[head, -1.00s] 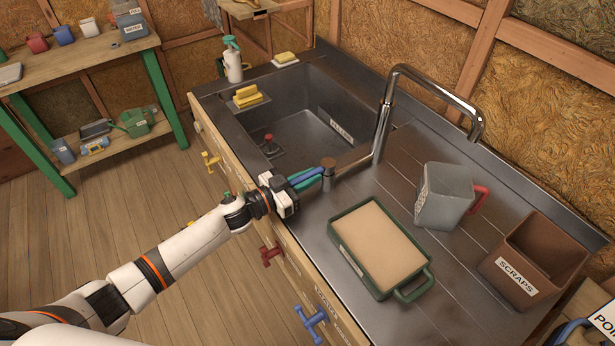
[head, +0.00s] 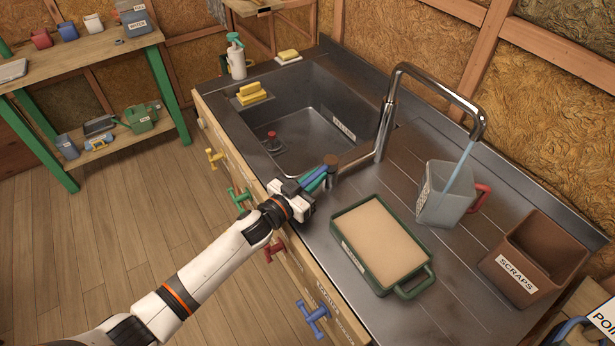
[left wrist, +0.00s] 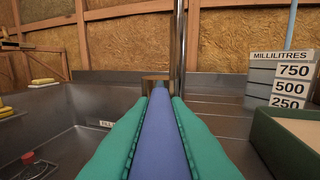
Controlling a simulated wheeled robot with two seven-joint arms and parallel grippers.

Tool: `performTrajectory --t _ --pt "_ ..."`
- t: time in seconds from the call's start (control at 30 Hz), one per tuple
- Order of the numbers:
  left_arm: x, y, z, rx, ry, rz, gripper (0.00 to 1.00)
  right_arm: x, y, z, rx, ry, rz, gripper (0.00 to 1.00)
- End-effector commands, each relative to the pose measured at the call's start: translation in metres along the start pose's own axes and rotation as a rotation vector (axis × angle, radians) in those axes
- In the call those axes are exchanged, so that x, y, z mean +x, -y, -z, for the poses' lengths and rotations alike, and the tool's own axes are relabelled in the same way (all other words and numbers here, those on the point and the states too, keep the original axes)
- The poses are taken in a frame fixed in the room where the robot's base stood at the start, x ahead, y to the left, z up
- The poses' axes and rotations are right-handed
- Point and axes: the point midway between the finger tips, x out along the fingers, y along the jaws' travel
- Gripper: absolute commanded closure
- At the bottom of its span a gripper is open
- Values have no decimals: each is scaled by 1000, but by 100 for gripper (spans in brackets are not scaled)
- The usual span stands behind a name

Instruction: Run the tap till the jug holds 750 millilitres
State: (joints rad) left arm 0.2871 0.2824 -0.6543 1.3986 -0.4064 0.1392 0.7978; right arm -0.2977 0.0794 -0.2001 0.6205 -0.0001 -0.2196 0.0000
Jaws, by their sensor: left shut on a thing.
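The chrome tap (head: 388,115) arches over the counter right of the sink, and a pale blue stream of water (head: 461,172) falls from its spout into the jug (head: 437,203). The jug is grey and upright with a red handle. In the left wrist view its scale (left wrist: 292,86) reads 750, 500 and 250 millilitres; I cannot make out the water level. My left gripper (head: 316,181) has its green fingers shut on the blue tap lever (left wrist: 160,135), beside the lever's brown round hub (head: 331,160). My right gripper is not in view.
A green tray with a tan surface (head: 380,240) lies in front of the jug. A brown scraps bin (head: 535,258) stands to its right. The sink (head: 310,135) is left of the tap, with sponges (head: 250,94) and a spray bottle (head: 236,58) on its far edge.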

Motion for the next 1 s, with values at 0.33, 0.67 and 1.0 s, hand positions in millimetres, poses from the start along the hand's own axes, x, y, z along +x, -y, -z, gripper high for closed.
performTrajectory --t 0.33,0.67,1.0 --pt "0 -1 0 0 0 0 64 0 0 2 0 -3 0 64" --pt "-17 -1 2 -1 -2 -1 64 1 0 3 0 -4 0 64" --pt "-88 0 3 -1 -3 0 64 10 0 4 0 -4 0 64"
